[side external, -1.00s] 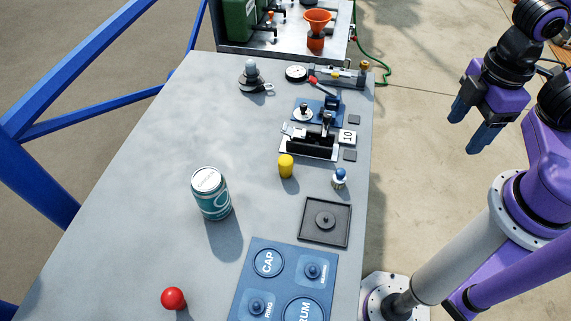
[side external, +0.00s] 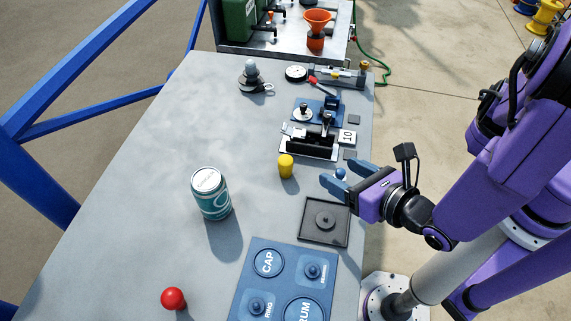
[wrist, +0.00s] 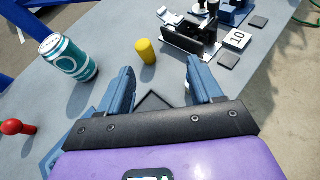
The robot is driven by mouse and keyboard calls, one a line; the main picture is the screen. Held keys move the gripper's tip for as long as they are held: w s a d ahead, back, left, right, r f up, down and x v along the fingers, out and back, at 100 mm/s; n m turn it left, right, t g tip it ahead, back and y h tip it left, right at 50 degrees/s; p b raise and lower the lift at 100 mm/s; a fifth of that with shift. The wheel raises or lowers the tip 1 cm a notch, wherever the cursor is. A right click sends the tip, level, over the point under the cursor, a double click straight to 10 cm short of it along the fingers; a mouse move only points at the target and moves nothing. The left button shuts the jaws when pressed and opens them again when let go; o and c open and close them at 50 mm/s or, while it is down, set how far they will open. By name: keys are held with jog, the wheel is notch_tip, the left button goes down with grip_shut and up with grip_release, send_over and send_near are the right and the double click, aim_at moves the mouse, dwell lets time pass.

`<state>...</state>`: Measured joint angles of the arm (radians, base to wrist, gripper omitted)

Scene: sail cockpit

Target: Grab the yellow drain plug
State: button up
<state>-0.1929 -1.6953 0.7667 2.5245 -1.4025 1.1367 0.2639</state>
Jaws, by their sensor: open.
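The yellow drain plug (side external: 286,166) stands upright on the grey table, right of the teal can. It also shows in the wrist view (wrist: 146,52), beyond my fingertips and between them. My gripper (side external: 341,174) is open and empty, at the right part of the table, to the right of the plug and apart from it. In the wrist view, my two blue fingers (wrist: 163,80) are spread wide.
A teal can (side external: 211,195) stands left of the plug. A black clamp fixture (side external: 308,143) sits behind it. A dark square tray (side external: 325,221) and a blue labelled mat (side external: 262,247) lie in front. A red ball (side external: 173,298) is at the front left. The table between plug and can is clear.

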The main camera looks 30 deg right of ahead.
aim_at(281, 162)
jog(key=shift+s+a+f+n+y, duration=0.3)
jog(key=shift+a+f+n+y, duration=0.05)
jog(key=shift+a+n, duration=0.2)
jog(key=shift+s+a+f+n+y, duration=0.25)
jog(key=shift+a+f+n+y, duration=0.1)
jog(key=shift+a+n, duration=0.15)
jog(key=shift+w+a+f, duration=0.1)
jog(key=shift+w, duration=0.05)
jog(key=x, duration=1.1)
jog(key=shift+w+a+f, duration=0.15)
jog(key=shift+w, duration=0.05)
jog(key=shift+x, duration=2.7)
jog(key=shift+s+f, duration=0.1)
jog(key=c, duration=1.1)
